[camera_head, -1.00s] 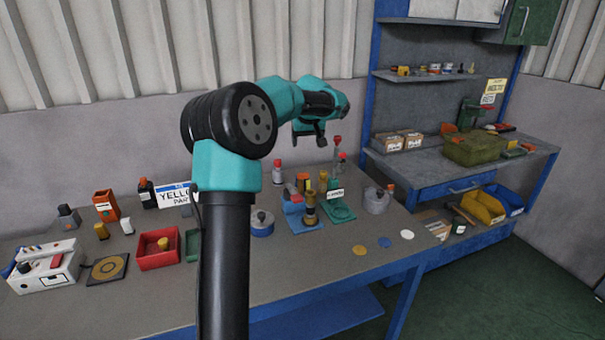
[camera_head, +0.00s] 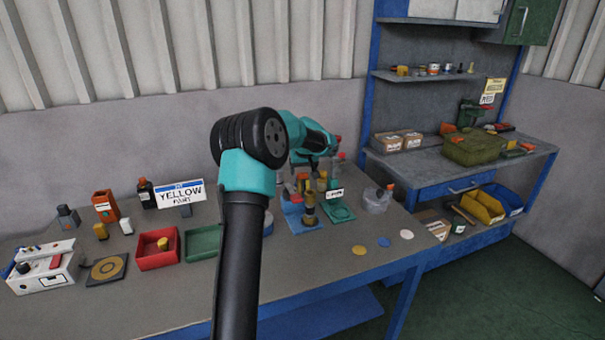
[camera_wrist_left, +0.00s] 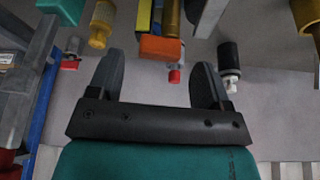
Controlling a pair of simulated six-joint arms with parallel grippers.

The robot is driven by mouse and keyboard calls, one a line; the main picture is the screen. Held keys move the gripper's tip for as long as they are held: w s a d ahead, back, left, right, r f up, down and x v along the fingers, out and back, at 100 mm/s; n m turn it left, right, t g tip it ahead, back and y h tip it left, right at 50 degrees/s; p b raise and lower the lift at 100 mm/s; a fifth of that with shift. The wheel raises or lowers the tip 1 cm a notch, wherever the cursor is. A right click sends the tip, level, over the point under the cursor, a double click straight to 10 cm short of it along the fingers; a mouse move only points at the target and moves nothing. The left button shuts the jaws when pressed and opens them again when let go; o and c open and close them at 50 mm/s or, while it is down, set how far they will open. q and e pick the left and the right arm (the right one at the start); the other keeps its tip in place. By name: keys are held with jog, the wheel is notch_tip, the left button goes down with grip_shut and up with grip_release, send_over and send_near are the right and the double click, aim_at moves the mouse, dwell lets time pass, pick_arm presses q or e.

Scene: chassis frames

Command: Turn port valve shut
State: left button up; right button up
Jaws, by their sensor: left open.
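I cannot tell which one is the port valve; the label is too small to read. My left gripper (camera_wrist_left: 152,88) is open and empty, with its two dark fingers apart. In the head view it is just behind and above these stands, largely hidden by my own arm. In the wrist view an orange block (camera_wrist_left: 160,49) lies beyond the fingertips. My right gripper is not in view.
A grey canister (camera_head: 377,202) stands right of the stands. Yellow, blue and white discs lie at the front right. The bench front is mostly clear.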

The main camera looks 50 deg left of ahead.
aim_at(302, 176)
pick_arm(q)
jog(key=shift+x, duration=1.25)
jog(key=shift+c, duration=0.3)
jog(key=c, duration=0.9)
jog(key=shift+o, duration=0.2)
